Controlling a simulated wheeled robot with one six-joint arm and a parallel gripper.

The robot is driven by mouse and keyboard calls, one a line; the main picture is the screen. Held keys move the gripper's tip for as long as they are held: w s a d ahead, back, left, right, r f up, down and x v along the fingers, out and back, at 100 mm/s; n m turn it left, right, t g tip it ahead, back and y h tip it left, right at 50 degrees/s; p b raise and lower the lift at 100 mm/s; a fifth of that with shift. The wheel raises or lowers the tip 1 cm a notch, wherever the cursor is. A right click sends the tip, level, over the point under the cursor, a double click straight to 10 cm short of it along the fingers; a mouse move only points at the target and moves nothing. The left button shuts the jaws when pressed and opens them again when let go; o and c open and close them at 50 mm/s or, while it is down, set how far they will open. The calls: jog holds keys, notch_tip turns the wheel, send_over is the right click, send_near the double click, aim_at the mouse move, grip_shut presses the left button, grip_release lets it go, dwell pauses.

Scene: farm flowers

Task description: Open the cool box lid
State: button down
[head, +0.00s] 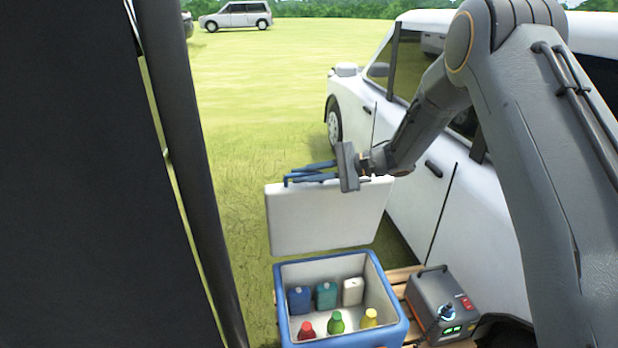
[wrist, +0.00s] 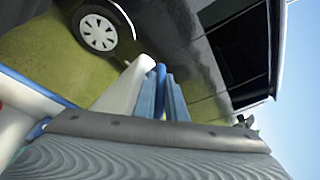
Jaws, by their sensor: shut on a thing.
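The cool box (head: 390,330) is blue with a white inside, and its top is open. Its lid (head: 328,220) stands roughly upright behind the box's back rim, with its white inner face showing. My gripper (head: 312,174) is at the lid's upper edge and shut on a blue part there, which looks like the handle. In the wrist view, the fingers (wrist: 162,100) close around a blue strip beside the white lid (wrist: 122,92). The exact contact is partly hidden.
Several bottles and small containers, including a green bottle (head: 336,323), stand in the box. A grey power unit (head: 440,303) sits beside it on wooden slats (head: 402,275). A white car (head: 440,200) is close behind and right of the lid. Grass (head: 240,140) lies open to the left.

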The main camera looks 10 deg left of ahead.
aim_at(331, 185)
jog(key=shift+w+a, duration=0.15)
jog(key=shift+w, duration=0.55)
jog(key=c, duration=1.8)
grip_release()
jog(key=shift+s, duration=0.1)
jog(key=shift+p+v, duration=0.75)
jog(key=shift+v, duration=3.15)
jog(key=shift+r, duration=0.15)
